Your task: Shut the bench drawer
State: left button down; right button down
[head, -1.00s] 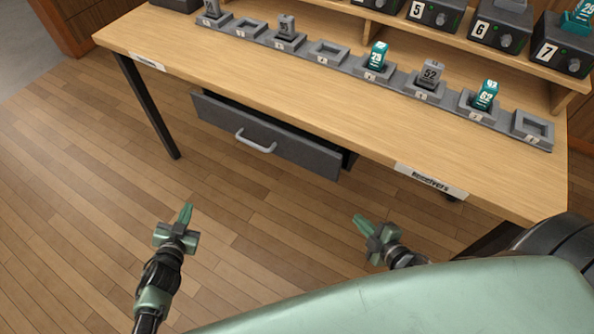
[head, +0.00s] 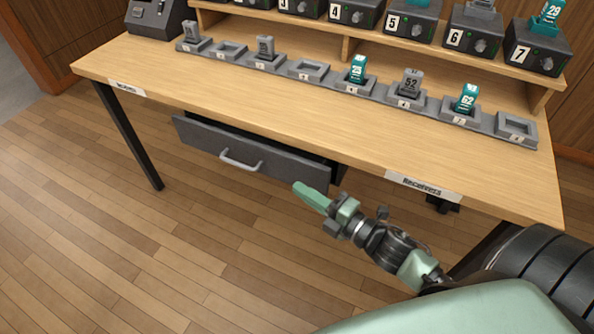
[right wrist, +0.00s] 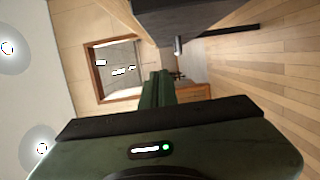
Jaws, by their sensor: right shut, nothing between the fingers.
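The bench drawer (head: 285,166) is dark grey with a pale bar handle (head: 241,163). It hangs under the wooden bench top and stands partly pulled out in the head view. My right gripper (head: 298,190) is shut and empty. In the head view its fingertips show just below the right part of the drawer front; I cannot tell whether they touch it. In the right wrist view the shut fingers (right wrist: 157,88) point toward the dark drawer (right wrist: 195,18), with the handle (right wrist: 178,46) close beyond them. My left gripper is out of the head view.
The bench top (head: 300,125) carries a row of grey holders (head: 310,70) with several grey and teal blocks. Numbered black units (head: 410,20) stand on a shelf behind. A bench leg (head: 130,135) is at the left. The floor in front is clear.

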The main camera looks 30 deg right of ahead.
aim_at(305, 167)
jog(key=w, duration=0.6)
jog(key=shift+d+f, duration=0.1)
jog(key=shift+d, duration=0.25)
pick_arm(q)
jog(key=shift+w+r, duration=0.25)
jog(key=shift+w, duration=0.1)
pick_arm(e)
jog(key=shift+w+d, duration=0.25)
jog(key=shift+d, duration=0.1)
jog(key=shift+w+d, duration=0.15)
jog(key=shift+d, duration=0.15)
jog(key=shift+w+d, duration=0.6)
jog(key=shift+d, duration=0.1)
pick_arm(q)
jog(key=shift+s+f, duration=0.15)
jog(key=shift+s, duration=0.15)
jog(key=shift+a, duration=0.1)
